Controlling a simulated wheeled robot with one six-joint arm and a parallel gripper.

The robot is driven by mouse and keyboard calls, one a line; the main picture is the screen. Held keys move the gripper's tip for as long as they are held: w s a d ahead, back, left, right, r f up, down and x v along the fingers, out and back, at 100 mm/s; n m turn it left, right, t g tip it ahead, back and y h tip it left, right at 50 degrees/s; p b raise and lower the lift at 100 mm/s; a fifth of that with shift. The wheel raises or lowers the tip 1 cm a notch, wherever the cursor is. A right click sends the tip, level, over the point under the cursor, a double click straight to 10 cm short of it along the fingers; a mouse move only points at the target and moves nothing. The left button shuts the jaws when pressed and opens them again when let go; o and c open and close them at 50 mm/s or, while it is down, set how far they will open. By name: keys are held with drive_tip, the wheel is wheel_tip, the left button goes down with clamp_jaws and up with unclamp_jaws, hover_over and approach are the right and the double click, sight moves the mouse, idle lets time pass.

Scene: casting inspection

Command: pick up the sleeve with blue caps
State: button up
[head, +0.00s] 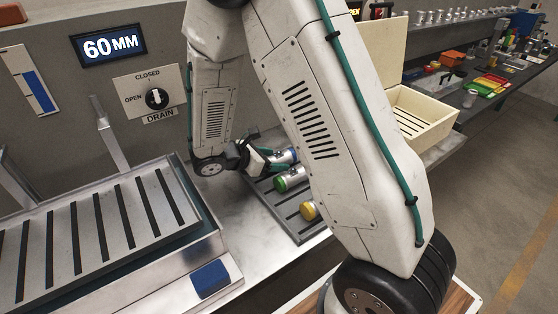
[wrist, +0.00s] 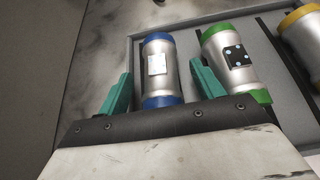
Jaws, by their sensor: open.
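The sleeve with blue caps (wrist: 158,72) is a silver cylinder with a pale label, lying in a grey slotted tray (wrist: 138,55). In the wrist view it lies between the two teal fingers of my open gripper (wrist: 158,88), with space on both sides. In the head view the blue-capped sleeve (head: 287,156) is partly hidden by my gripper (head: 268,160). A sleeve with green caps (wrist: 233,62) lies just to its right, close to my right finger. A sleeve with yellow caps (wrist: 303,38) lies further right.
A slotted metal rack (head: 100,232) with a blue pad (head: 210,278) stands at left. A drain knob (head: 156,98) is on the wall panel. An open cream wooden box (head: 420,115) stands at right. Bare metal bench shows left of the tray.

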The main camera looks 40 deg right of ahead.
drive_tip(key=shift+d+f, duration=0.2)
drive_tip(key=shift+d, duration=0.15)
drive_tip(key=c, duration=1.4)
drive_tip(key=shift+o, duration=0.2)
